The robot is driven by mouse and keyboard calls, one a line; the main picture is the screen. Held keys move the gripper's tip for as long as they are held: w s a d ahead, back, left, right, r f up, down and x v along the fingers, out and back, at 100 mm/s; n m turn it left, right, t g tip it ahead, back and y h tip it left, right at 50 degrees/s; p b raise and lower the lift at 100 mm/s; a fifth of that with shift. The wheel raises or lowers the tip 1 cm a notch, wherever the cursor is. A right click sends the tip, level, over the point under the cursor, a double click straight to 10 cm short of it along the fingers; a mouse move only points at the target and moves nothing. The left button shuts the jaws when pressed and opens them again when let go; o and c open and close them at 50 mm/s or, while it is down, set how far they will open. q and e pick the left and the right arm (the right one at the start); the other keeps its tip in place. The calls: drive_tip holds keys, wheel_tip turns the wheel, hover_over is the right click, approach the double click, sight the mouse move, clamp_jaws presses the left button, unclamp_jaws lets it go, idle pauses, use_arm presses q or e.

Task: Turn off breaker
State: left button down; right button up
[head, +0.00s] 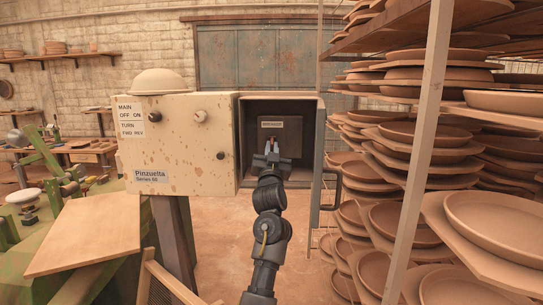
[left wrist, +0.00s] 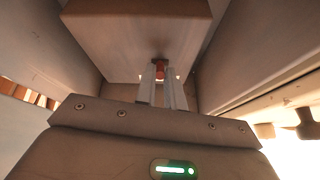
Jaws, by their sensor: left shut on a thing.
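The breaker is a brown box (head: 292,132) with a small label, at the back of an open dark compartment. In the left wrist view its underside (left wrist: 135,40) shows above my fingers, with a small orange-red switch lever (left wrist: 160,70) sticking out of it. My left gripper (head: 272,147) reaches into the compartment in front of the box. In the left wrist view its two fingers (left wrist: 161,82) are closed around the lever. In the head view the gripper hides the lever, and which position it is in I cannot tell. My right gripper is in neither view.
The compartment's walls (head: 315,150) stand close on both sides of my gripper. The cream Pinzuelta control box (head: 190,160) with knobs adjoins it on the left. Racks of clay plates (head: 420,135) crowd the right. A wooden board (head: 90,235) lies at lower left.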

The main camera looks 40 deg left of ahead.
use_arm(q)
drive_tip(key=c, duration=1.5)
unclamp_jaws()
drive_tip(key=shift+s+d+f, duration=0.2)
drive_tip(key=shift+s+f, duration=0.05)
drive_tip(key=shift+f, duration=0.05)
drive_tip(key=shift+b+v, duration=1.95)
drive_tip(key=shift+v, duration=3.1)
drive_tip(key=shift+a+r, duration=0.1)
